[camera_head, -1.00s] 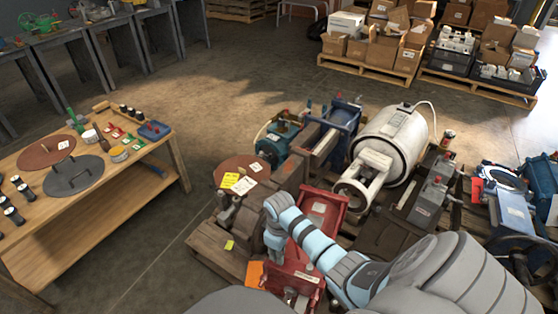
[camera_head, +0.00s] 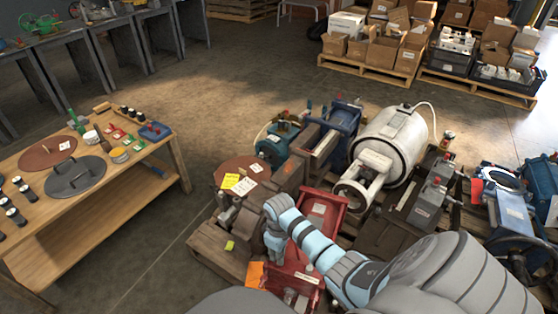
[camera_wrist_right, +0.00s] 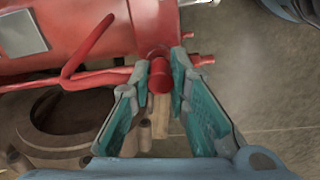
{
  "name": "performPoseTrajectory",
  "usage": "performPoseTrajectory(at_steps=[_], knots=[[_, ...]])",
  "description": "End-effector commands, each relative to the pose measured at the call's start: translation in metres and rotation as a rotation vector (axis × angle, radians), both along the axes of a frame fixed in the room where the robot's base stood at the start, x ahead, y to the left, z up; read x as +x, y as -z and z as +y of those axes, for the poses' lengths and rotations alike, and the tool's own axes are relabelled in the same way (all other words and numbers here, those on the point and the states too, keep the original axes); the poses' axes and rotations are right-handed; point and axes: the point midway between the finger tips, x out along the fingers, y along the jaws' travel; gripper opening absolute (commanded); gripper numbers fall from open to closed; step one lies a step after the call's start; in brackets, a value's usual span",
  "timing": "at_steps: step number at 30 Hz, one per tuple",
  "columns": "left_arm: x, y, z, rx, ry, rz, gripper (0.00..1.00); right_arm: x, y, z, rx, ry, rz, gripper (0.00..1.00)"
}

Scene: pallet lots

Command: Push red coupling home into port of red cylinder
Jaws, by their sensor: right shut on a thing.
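The red coupling (camera_wrist_right: 159,79) is a short red cylinder between my right fingertips in the right wrist view. My right gripper (camera_wrist_right: 160,71) is shut on it, one finger on each side. The coupling's far end lies against the side of the red cylinder (camera_wrist_right: 90,38), a large red body with a bent red pipe. The port is hidden behind the coupling, so I cannot tell how deep it sits. In the head view my right gripper (camera_head: 274,248) reaches down beside the red machine (camera_head: 323,210); the coupling cannot be made out there. My left gripper is not in view.
A blue machine (camera_head: 338,122) and a white tank (camera_head: 394,140) stand close behind the red machine. A brown round plate with notes (camera_head: 232,164) lies to the left. A wooden workbench (camera_head: 110,205) is farther left, with clear floor (camera_head: 135,250) between.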

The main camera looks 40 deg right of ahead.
Motion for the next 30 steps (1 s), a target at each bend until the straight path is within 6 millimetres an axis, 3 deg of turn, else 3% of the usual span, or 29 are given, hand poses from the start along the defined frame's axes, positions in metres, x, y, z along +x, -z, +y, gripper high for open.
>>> performPoseTrajectory(at_steps=[30], knots=[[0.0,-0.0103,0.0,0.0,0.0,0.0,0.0,0.0001,-0.0013,0.0,0.0,0.0,0.0,0.0]])
